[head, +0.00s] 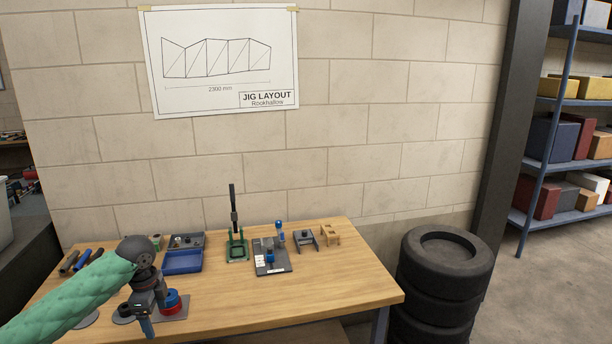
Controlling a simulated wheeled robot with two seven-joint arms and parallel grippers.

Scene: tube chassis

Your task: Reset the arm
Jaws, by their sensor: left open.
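My left arm, in a green quilted sleeve, reaches in from the lower left of the head view. Its left gripper (146,318) is open and points down over the left front of the wooden table (335,287). It overlaps a grey plate (180,313) with a blue and red round piece (171,301) on it. I cannot tell whether the gripper touches these. Nothing shows between the fingers. My right gripper is not in view.
Behind the gripper are a blue tray (183,262), a green stand with an upright black lever (237,248), a grey fixture plate (272,262) and a small wooden block (330,236). Stacked tyres (440,270) stand right of the table. The table's right front is clear.

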